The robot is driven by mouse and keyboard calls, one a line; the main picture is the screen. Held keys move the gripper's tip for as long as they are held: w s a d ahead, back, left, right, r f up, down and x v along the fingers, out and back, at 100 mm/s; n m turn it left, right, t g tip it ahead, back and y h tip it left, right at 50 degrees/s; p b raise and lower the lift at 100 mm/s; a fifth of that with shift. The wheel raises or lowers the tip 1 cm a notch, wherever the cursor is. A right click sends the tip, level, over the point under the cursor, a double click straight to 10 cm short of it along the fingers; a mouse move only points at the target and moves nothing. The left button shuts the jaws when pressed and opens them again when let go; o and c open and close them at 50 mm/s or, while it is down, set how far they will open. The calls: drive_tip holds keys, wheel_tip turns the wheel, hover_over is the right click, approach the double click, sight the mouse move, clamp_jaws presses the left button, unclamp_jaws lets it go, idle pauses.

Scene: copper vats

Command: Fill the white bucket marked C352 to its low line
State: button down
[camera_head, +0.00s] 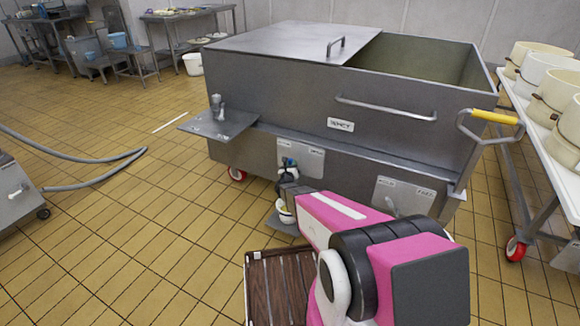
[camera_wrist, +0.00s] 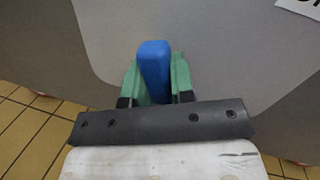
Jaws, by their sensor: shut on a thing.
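My gripper (camera_wrist: 153,85), with green fingers, is shut on a blue handle (camera_wrist: 153,62) in the wrist view. The handle stands against the grey metal front of the vat. In the head view my gripper (camera_head: 288,164) is at the vat's (camera_head: 300,105) lower front, by a small labelled plate (camera_head: 312,160); my arm hides part of this area. No marking C352 is readable on any bucket. A white bucket (camera_head: 193,64) stands on the floor far behind, and a white tub (camera_head: 541,72) stands among cream ones on the right table. No fill line is visible.
A second labelled plate (camera_head: 405,193) is right of my arm on the vat. A brown slatted platform (camera_head: 280,285) lies in front. A wheeled table (camera_head: 533,150) stands close on the right. A grey hose (camera_head: 95,183) lies left; tiled floor between is clear.

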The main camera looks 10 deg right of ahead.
idle(0.3)
drive_tip(key=c, duration=1)
unclamp_jaws()
drive_tip(key=shift+o, duration=0.2)
drive_tip(key=shift+s, duration=0.2)
drive_tip(key=v, duration=1)
drive_tip(key=shift+s, duration=0.25)
drive_tip(key=shift+a, duration=0.1)
